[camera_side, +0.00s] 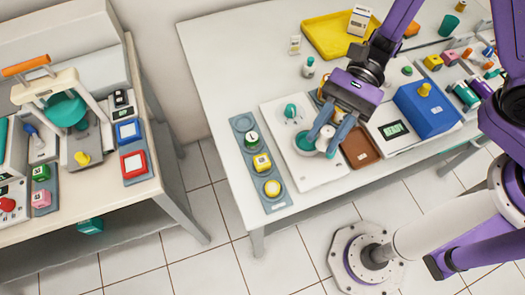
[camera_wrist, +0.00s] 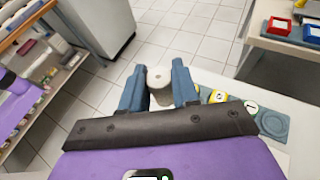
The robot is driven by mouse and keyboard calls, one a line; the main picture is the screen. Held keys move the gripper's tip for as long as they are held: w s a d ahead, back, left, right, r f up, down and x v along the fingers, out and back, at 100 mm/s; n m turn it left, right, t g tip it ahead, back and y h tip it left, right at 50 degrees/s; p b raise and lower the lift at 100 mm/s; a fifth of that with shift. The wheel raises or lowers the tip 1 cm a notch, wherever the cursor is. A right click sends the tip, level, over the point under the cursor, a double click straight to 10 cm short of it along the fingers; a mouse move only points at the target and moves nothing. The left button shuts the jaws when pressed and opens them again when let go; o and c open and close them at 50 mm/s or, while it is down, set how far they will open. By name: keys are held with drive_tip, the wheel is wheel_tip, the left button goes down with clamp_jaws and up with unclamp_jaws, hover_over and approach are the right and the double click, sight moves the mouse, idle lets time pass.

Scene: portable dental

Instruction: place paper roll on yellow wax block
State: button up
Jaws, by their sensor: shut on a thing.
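My gripper (camera_side: 328,132) is shut on a white paper roll (camera_side: 325,140), held above a white board on the table. In the wrist view the paper roll (camera_wrist: 159,78) sits between the two blue fingers of my gripper (camera_wrist: 159,90). The gap below the roll is hard to judge.
A teal round part (camera_side: 304,144) lies by my gripper. A brown tray (camera_side: 360,146) and blue box (camera_side: 425,108) stand to the right. Bare table lies behind the strip.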

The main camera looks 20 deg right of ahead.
drive_tip(key=w+a+f, duration=0.2)
drive_tip(key=a+f, duration=0.1)
drive_tip(key=w+a+f, duration=0.2)
drive_tip(key=a, duration=0.1)
drive_tip(key=w+a+f, duration=0.2)
drive_tip(key=a+f, duration=0.1)
drive_tip(key=shift+w+a+f, duration=0.15)
drive_tip(key=shift+w+f, duration=0.2)
drive_tip(key=shift+w, duration=0.05)
drive_tip(key=shift+f, duration=1.65)
drive_tip(key=o, duration=1)
drive_tip(key=shift+f, duration=0.15)
drive_tip(key=shift+w+r, duration=0.2)
drive_tip(key=shift+r, duration=0.05)
drive_tip(key=v, duration=1.1)
drive_tip(key=shift+w+d+r, duration=0.1)
drive_tip(key=shift+d+r, duration=0.1)
drive_tip(key=shift+d, duration=0.15)
